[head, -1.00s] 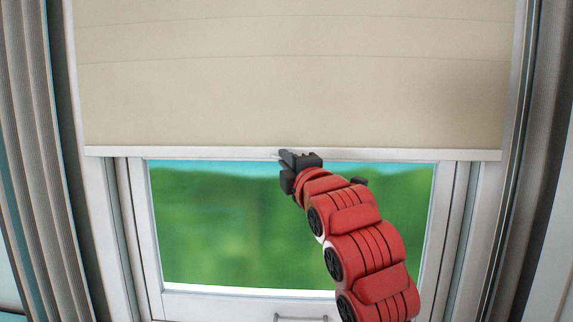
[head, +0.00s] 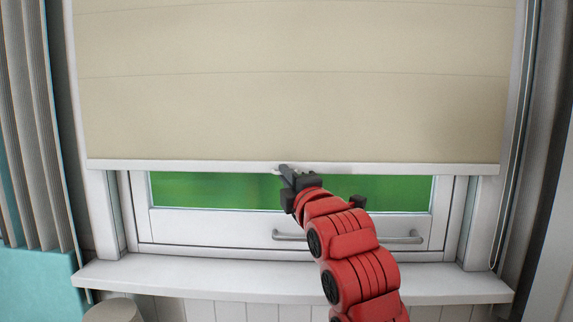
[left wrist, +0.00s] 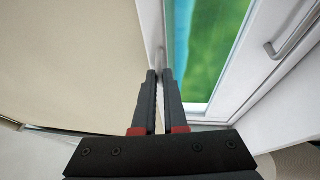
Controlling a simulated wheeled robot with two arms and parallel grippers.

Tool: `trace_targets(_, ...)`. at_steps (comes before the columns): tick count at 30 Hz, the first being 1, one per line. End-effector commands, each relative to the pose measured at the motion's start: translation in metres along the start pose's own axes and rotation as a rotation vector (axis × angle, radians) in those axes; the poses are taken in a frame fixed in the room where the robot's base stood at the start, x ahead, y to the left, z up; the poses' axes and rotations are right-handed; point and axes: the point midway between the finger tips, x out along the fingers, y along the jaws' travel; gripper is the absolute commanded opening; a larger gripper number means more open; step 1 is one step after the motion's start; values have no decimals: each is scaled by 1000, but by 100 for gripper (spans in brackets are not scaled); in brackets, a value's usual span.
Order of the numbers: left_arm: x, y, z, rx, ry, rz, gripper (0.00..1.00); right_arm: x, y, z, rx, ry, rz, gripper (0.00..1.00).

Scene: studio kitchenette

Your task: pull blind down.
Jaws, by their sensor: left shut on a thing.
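The beige blind (head: 290,115) hangs over the upper part of the window, with its white bottom bar (head: 410,168) roughly level. A narrow strip of green glass shows below the bar. My left gripper (head: 287,174) is at the bar near its middle, shut on it. In the left wrist view, the two dark fingers (left wrist: 160,73) close on the white bar (left wrist: 152,28), with the beige fabric (left wrist: 70,60) on the left and the window on the right. The fingertips partly hide the bar there. My right gripper is not in view.
The window handle (head: 403,239) sits on the lower frame, partly behind my arm. A white sill (head: 190,279) juts out below. Grey curtains (head: 35,130) hang at both sides. A round beige object (head: 113,312) stands at the lower left.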

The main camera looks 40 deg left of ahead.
Motion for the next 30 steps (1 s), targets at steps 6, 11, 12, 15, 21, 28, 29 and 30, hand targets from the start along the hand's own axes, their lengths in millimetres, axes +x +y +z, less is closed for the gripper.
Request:
trace_targets(6, -12, -94, -4, 0, -1, -1, 0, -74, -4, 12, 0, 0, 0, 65)
trace_targets(11, -18, -147, -5, 2, -1, -2, 0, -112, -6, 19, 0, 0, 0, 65)
trace_targets(12, -19, -158, -6, 3, -1, -2, 0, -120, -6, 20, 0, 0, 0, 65)
trace_targets(15, -23, -184, -7, 2, -1, -2, 0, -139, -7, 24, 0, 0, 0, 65)
trace_targets(21, -27, -220, -8, 1, -1, -1, 0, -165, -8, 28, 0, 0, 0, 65)
trace_targets(28, -29, -237, -9, 0, -2, -1, 0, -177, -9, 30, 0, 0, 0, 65)
trace_targets(29, -30, -238, -9, 0, -2, -1, 0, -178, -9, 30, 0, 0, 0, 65)
trace_targets(30, -30, -239, -9, 0, -2, -2, 0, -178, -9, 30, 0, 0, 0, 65)
